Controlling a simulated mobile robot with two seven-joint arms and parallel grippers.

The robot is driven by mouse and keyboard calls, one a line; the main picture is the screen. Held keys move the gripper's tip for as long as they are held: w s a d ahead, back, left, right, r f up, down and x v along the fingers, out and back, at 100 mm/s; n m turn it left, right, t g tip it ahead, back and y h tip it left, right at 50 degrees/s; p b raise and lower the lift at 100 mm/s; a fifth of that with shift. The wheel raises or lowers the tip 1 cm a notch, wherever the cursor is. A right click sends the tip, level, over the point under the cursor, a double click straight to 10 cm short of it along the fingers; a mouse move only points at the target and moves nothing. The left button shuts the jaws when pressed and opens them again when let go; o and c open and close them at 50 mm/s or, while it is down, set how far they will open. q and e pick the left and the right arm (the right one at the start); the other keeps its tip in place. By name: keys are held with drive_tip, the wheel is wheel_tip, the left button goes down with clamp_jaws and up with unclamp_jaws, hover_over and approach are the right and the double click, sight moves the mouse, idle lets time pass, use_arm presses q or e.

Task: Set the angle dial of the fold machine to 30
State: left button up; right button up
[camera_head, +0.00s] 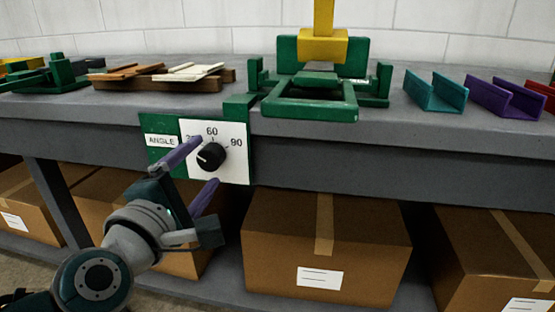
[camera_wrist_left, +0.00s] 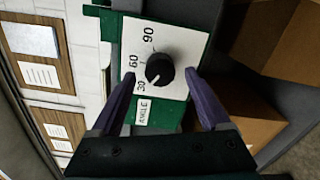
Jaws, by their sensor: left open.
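The angle dial (camera_head: 211,156) is a round black knob on a white plate with the marks 60 and 90 readable in the head view; the third mark is partly behind my finger. In the left wrist view the knob (camera_wrist_left: 160,70) shows with 30, 60 and 90 around it. Its small white pointer mark seems to face the 30 side; the exact angle is hard to tell. My left gripper (camera_head: 204,161) is open, with its purple fingers on either side of the knob. In the left wrist view the gripper (camera_wrist_left: 159,75) shows gaps beside the knob; contact is not visible.
The green fold machine (camera_head: 310,108) with a yellow handle (camera_head: 323,45) stands on the grey bench (camera_head: 400,140) above the dial. Teal (camera_head: 435,93) and purple (camera_head: 507,97) channels lie to the right. Cardboard boxes (camera_head: 270,245) fill the shelf below.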

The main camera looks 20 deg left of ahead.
use_arm(q)
drive_tip(key=v, duration=0.8)
drive_tip(key=shift+r+p, duration=0.1)
drive_tip(key=shift+p, duration=0.2)
